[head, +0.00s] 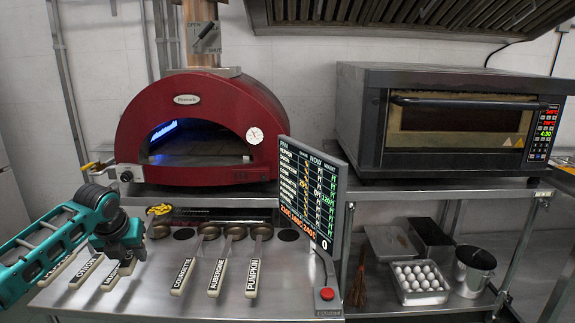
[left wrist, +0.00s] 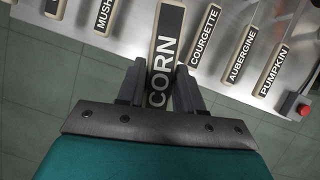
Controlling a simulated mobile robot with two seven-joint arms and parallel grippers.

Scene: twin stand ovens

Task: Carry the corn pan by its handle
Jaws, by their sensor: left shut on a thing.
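My left gripper (head: 124,262) is shut on the handle of the corn pan. In the left wrist view the fingers (left wrist: 160,84) press on both sides of the beige handle with the black CORN label (left wrist: 167,45). In the head view, yellow contents (head: 160,209) show beyond the gripper, seemingly in this pan's bowl; my gripper and arm hide most of its handle. The courgette handle (head: 182,277) lies to the right, apart from the gripper. My right gripper is not in view.
The aubergine (head: 217,278) and pumpkin (head: 253,278) handles lie farther right; several others lie left. A display board (head: 312,195) and red button (head: 327,293) stand right. A red oven (head: 205,110) is behind.

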